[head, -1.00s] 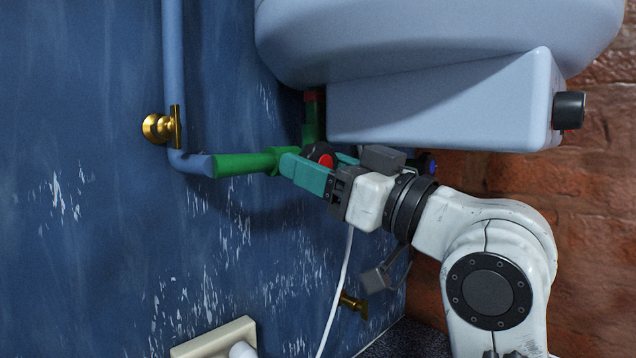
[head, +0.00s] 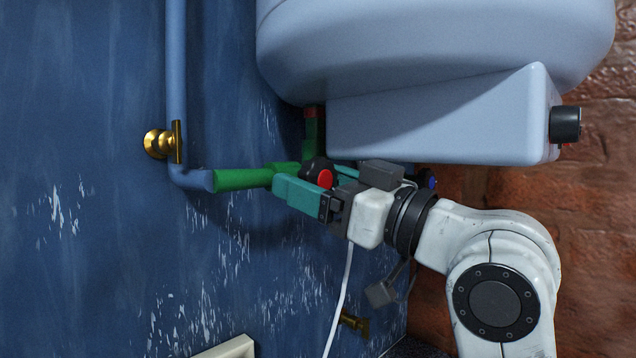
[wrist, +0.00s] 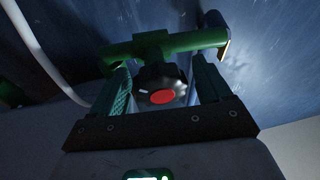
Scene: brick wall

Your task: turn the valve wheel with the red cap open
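The valve wheel is black and knobbed with a red cap (head: 325,179). It sits on a green pipe fitting (head: 243,179) under the boiler. In the wrist view the wheel (wrist: 160,90) faces me, with a white mark on its upper left rim. My gripper (head: 318,180) has teal fingers, one on each side of the wheel. In the wrist view my gripper (wrist: 162,75) shows narrow gaps between wheel and fingers, so it looks open around the wheel. The near finger hides the wheel's lower part in the head view.
The pale blue boiler (head: 430,120) hangs close above my gripper, with a black knob (head: 565,125) on its right end. A brass valve (head: 160,143) is on the left by a blue pipe (head: 176,70). A white cable (head: 341,290) hangs below. A blue-capped part (head: 432,183) lies behind my wrist.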

